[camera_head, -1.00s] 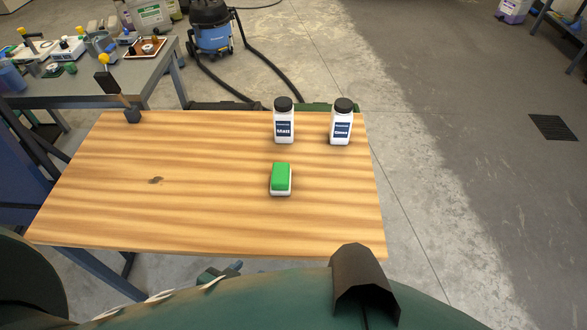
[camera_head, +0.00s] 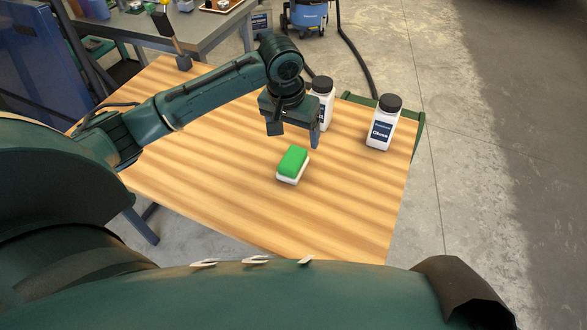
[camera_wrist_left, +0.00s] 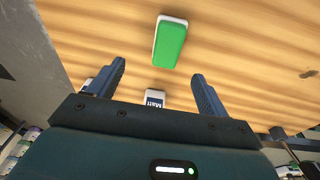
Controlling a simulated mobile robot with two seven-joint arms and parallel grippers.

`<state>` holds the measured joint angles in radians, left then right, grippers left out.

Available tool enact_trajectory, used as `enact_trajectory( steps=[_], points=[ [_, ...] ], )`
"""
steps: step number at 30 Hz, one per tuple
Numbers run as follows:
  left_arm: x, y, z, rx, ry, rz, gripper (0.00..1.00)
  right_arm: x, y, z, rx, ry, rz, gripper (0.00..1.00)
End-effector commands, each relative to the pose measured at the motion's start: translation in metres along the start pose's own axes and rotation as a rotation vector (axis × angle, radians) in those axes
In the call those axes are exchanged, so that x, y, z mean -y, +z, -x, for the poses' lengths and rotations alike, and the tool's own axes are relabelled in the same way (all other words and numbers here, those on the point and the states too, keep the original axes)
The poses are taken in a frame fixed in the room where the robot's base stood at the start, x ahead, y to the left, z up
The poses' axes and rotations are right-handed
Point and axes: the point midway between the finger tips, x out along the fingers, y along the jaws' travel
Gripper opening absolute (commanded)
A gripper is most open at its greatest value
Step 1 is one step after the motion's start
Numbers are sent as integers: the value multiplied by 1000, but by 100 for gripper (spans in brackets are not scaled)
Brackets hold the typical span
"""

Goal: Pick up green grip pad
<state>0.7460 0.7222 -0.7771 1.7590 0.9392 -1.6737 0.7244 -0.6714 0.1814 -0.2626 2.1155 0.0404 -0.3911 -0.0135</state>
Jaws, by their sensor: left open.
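The green grip pad (camera_head: 294,160) sits on top of a white block (camera_head: 290,180) on the wooden table. It also shows in the left wrist view (camera_wrist_left: 170,46), beyond and roughly between the fingertips. My left gripper (camera_head: 294,142) is open and empty, held above the table just behind the pad in the head view. In the left wrist view its two fingers (camera_wrist_left: 158,72) are spread wide and apart from the pad. My right gripper is not in view.
A white bottle with a black lid (camera_head: 321,100) stands close behind my left gripper, partly hidden by it. A bottle labelled Gloss (camera_head: 383,124) stands to its right. The wooden table (camera_head: 345,215) is clear in front of the pad. A brush (camera_head: 172,35) stands at the back left.

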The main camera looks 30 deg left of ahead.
Motion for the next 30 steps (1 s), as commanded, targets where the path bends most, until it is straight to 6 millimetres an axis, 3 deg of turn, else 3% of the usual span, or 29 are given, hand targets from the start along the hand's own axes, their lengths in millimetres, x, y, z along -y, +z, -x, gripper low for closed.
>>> enact_trajectory(
  steps=[5,15,23,30],
  points=[
    [16,-2,10,35,-49,40,78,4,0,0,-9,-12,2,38],
    [18,0,-49,38,-50,42,78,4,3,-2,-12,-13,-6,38],
    [18,0,-69,34,-49,39,78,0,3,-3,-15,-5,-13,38],
    [13,1,-104,35,-49,39,78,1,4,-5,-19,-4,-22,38]
  ],
)
